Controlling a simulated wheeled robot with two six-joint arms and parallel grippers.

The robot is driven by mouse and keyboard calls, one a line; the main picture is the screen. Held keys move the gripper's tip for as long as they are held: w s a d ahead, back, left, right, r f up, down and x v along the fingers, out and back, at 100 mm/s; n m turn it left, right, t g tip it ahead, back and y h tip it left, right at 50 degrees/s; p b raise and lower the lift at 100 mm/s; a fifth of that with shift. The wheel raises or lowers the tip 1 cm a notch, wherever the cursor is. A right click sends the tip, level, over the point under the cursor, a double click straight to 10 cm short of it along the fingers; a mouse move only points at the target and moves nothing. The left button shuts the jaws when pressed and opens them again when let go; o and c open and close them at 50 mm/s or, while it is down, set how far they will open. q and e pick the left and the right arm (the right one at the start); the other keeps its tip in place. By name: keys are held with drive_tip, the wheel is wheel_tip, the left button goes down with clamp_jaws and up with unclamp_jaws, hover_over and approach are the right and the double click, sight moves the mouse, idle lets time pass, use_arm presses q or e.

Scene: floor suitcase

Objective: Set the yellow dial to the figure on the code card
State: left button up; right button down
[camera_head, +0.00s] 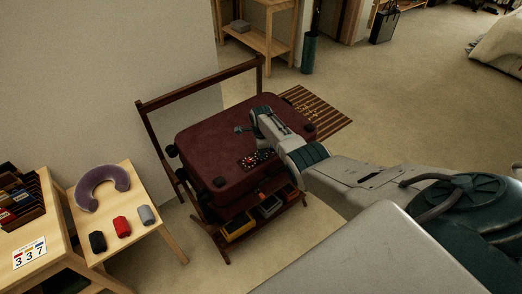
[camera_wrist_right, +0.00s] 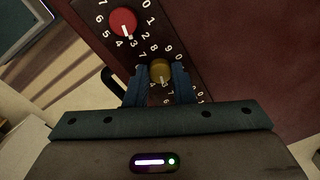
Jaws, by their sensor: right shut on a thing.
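The code card (camera_head: 30,253) lies on the wooden desk at the lower left and reads 3 3 7, with small coloured marks above the figures. The maroon suitcase (camera_head: 205,135) rests closed on a wooden rack, with a dark dial panel on its front side. In the right wrist view the yellow dial (camera_wrist_right: 160,69) sits between the fingers of my right gripper (camera_wrist_right: 157,76), which is shut on it. Its white mark points downward; the nearby figures are partly hidden. The red dial (camera_wrist_right: 123,21) is beside it, its mark pointing near 3. My left gripper is out of view.
A neck pillow (camera_head: 102,187) and several rolled items, including a red one (camera_head: 122,227), lie on a small table left of the rack. Bins (camera_head: 238,226) sit on the rack's lower shelf. Open floor is at the right.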

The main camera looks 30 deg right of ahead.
drive_tip(key=shift+w+d+r, duration=0.1)
drive_tip(key=c, duration=1.2)
unclamp_jaws()
drive_tip(key=shift+c, duration=0.2)
wheel_tip(320, 180, up, 11)
drive_tip(key=shift+s, duration=0.25)
drive_tip(key=shift+f, duration=0.2)
